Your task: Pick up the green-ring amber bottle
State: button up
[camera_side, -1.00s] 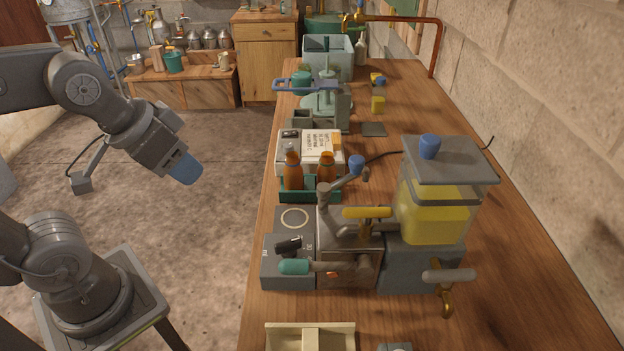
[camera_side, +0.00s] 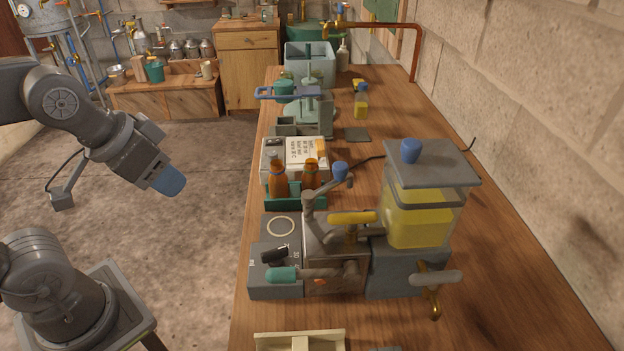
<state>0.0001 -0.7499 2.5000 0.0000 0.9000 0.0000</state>
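Two amber bottles stand upright side by side in a dark green tray (camera_side: 296,203) on the wooden bench: a left amber bottle (camera_side: 278,183) and a right amber bottle (camera_side: 311,176). I cannot make out a green ring on either one, so I cannot tell which is the green-ring bottle. My gripper (camera_side: 169,181), with blue fingertips, hangs over the floor to the left of the bench, well apart from the bottles. No held object shows. Its fingers are seen from the side, and their gap is not visible.
A white labelled box (camera_side: 310,151) lies just behind the tray. In front stands a grey press with a teal-ended handle (camera_side: 283,274). A yellow-filled tank (camera_side: 420,218) rises to its right. A pale green machine (camera_side: 303,107) stands farther back. The bench's right side is mostly clear.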

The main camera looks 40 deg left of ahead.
jog(key=shift+o, duration=0.2)
jog(key=o, duration=0.6)
jog(key=n+g+y, duration=0.2)
jog(key=n+y, duration=0.1)
jog(key=n, duration=0.6)
send_over(311, 170)
jog(key=s+d, duration=0.2)
jog(key=d, duration=0.1)
notch_tip(311, 170, down, 4)
jog(key=x, duration=0.8)
jog(key=a+x, duration=0.1)
jog(key=x, duration=0.4)
jog(key=shift+s, duration=0.25)
